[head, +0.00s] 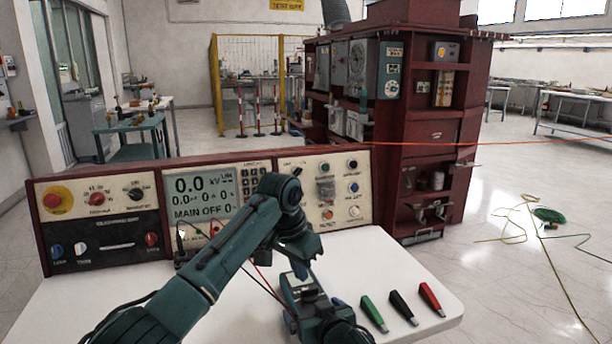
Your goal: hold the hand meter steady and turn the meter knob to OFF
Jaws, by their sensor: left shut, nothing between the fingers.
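The hand meter (292,284) appears as a small teal-grey body on the white table, mostly hidden by my grippers. Its knob and dial cannot be made out. My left gripper (301,270) points down just above the meter's far end and is shut with nothing in it; I cannot tell whether it touches the meter. My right gripper (322,308) is low in the head view, close against the near side of the meter. Its fingers are too dark and overlapped to show whether they are open or grip the meter.
A control console (110,225) with a display reading "MAIN OFF" stands along the back of the white table (395,265). Thin red and black leads run toward the meter. Green, black and red clips (403,307) lie at right. A dark red cabinet (432,130) stands behind.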

